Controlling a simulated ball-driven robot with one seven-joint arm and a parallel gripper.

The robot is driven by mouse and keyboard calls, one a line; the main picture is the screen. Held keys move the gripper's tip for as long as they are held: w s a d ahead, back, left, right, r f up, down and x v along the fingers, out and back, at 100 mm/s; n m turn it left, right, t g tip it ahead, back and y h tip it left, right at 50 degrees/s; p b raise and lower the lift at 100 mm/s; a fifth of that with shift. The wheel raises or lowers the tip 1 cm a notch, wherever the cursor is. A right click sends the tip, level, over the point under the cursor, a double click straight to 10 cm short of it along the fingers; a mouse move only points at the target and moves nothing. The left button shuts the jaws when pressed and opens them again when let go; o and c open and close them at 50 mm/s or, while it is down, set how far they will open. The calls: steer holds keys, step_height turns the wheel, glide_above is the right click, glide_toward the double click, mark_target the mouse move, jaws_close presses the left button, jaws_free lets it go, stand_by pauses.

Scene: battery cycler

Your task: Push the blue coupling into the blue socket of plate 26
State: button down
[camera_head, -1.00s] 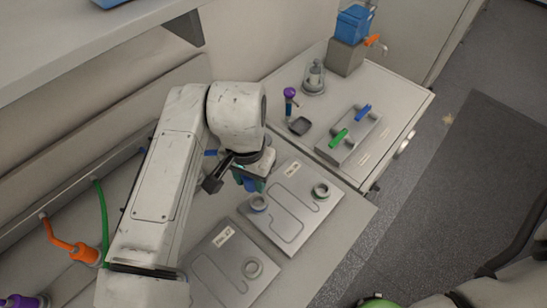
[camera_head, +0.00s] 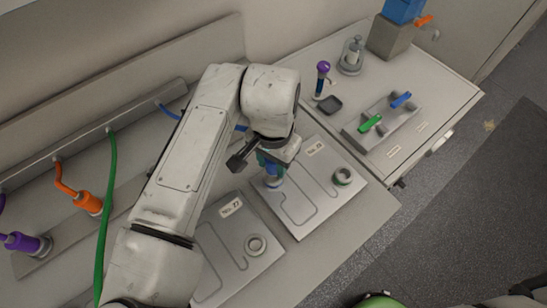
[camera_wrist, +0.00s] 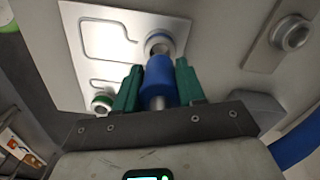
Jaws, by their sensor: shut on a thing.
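My gripper (camera_head: 270,163) has green fingers shut on the blue coupling (camera_wrist: 159,82). The plate's label is too small to read surely.
A second plate (camera_head: 228,262) with a socket lies beside it at lower left. An orange coupling (camera_head: 88,203), a purple coupling (camera_head: 25,243) and a green hose (camera_head: 109,190) are at the left. A block with green and blue handles (camera_head: 385,122) stands at right.

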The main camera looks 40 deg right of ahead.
mark_target(273, 170)
steer(key=shift+f, duration=0.25)
steer(key=shift+f, duration=0.35)
stand_by(0.6)
steer(key=shift+f, duration=0.4)
steer(key=shift+f, duration=0.1)
steer(key=shift+f+b, duration=0.3)
steer(key=shift+f, duration=0.05)
steer(key=shift+f+b, duration=0.3)
steer(key=shift+f, duration=0.2)
stand_by(0.6)
